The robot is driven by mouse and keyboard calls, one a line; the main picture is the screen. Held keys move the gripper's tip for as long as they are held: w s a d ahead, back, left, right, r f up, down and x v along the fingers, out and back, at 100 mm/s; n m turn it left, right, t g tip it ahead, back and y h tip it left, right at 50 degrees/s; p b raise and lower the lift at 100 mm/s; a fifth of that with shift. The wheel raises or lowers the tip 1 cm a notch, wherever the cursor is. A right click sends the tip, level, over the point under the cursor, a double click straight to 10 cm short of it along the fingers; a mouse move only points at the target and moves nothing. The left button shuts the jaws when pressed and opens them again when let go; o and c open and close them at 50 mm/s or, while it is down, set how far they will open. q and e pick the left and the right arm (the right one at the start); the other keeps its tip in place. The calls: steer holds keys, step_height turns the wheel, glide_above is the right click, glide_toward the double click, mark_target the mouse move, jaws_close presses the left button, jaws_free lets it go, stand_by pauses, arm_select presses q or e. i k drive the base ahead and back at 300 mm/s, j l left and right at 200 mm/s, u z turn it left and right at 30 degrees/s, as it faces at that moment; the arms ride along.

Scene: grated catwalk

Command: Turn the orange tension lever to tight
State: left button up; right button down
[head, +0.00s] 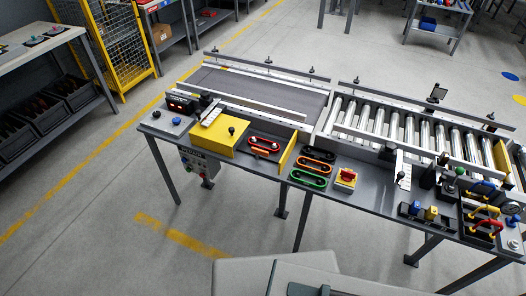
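No part clearly reads as the orange tension lever at this size. An orange oval ring (315,166) lies on the bench top, between a black oval ring (318,155) and a green oval ring (308,180). A small orange bar (260,152) sits just in front of a red oval ring (264,143). A white plate with a dark-knobbed lever (402,168) stands right of centre, and a white marked strip (211,112) rises by the yellow box at left. Tight marks cannot be read. Neither gripper is in view.
The long bench carries a dark belt (255,88) and a roller conveyor (405,125). A yellow cage (112,40) and shelf stand left.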

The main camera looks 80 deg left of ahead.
mark_target(258, 152)
steer(key=u, duration=2.95)
steer(key=i+j+z, duration=0.3)
steer(key=i+j, duration=0.4)
